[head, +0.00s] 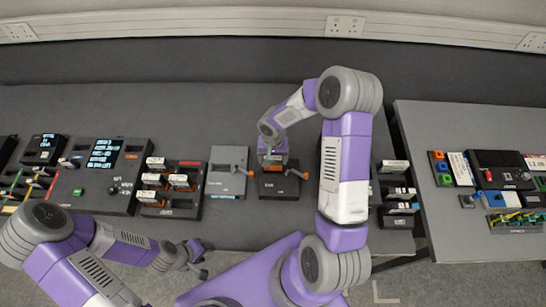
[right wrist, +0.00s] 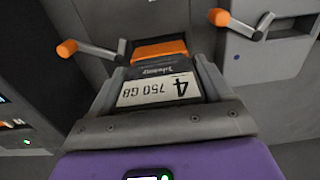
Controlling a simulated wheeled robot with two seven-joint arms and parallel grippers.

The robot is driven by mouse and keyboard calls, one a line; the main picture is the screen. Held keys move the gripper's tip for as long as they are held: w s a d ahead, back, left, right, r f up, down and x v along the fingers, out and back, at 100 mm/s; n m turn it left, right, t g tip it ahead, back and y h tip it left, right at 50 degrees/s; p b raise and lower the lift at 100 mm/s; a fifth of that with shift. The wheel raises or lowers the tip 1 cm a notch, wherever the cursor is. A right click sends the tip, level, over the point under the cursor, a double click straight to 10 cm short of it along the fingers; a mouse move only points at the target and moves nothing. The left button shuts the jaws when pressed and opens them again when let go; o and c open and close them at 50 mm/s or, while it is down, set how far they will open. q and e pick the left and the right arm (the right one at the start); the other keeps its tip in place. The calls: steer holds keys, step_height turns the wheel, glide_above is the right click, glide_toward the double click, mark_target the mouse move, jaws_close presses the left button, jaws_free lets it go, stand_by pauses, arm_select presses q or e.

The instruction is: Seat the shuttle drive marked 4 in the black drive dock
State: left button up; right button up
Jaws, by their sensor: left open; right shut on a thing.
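The shuttle drive marked 4 (right wrist: 155,90) has a white label reading 750 GB and an orange end. My right gripper (right wrist: 158,88) is shut on it, one finger on each side. In the head view this gripper (head: 272,158) is over the back of the black drive dock (head: 278,190), which has an orange-tipped lever at its right. The dock also shows behind the drive in the right wrist view (right wrist: 75,20). I cannot tell whether the drive is in the dock's slot. My left gripper (head: 200,260) is open and empty in front of the table's front edge.
A grey dock (head: 227,178) with an orange-tipped lever stands just left of the black one. A rack (head: 170,208) of several drives is further left. A side table (head: 455,225) at right carries several devices.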

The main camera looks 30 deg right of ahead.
steer(key=shift+s+f+b, duration=0.1)
steer(key=shift+b, duration=0.6)
stand_by(0.7)
steer(key=shift+f+b, duration=0.4)
steer(key=shift+b, duration=0.2)
steer(key=shift+a, duration=0.1)
steer(key=shift+s+f+b, duration=0.15)
steer(key=shift+f+b, duration=0.1)
steer(key=shift+b, duration=0.15)
stand_by(0.5)
steer(key=shift+r, duration=0.1)
steer(key=shift+r, duration=0.15)
steer(key=shift+w+r+p, duration=0.2)
steer(key=shift+r+p, duration=0.7)
steer(key=shift+r, duration=0.15)
steer(key=shift+r+p, duration=0.75)
steer(key=shift+r, duration=0.45)
